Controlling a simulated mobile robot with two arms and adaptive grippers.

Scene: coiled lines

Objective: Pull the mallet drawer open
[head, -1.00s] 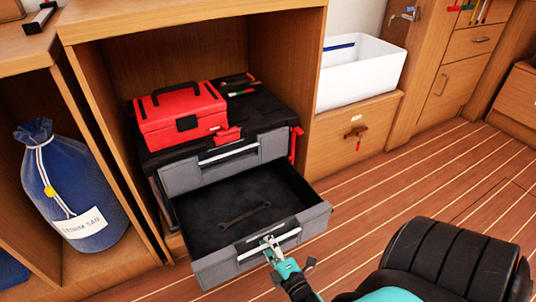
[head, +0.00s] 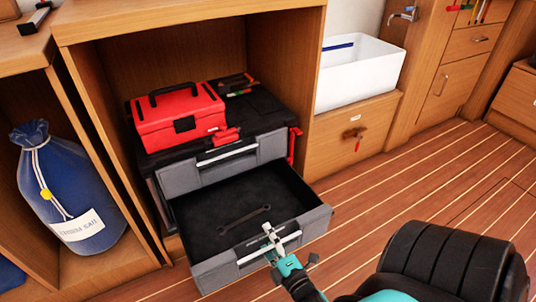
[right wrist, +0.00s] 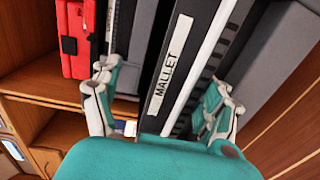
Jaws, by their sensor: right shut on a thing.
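The tool chest is grey and black and stands in the wooden cubby. Its lower drawer (head: 205,232) is pulled well out, and a wrench (head: 245,215) lies inside on the black floor. In the right wrist view the label MALLET (right wrist: 170,62) is on a drawer front, beside a long pale handle bar (right wrist: 203,62). My right gripper (head: 273,239) is at the middle of the open drawer's front, shut on its handle. In the right wrist view its fingers (right wrist: 160,98) stand either side of the labelled front. My left gripper is not in view.
The upper grey drawer (head: 225,168) is closed. A red toolbox (head: 180,118) sits on the chest. A blue bag (head: 70,185) stands in the left cubby. A white bin (head: 360,72) is on a low cabinet at right. The plank floor (head: 390,190) is clear right of the drawer.

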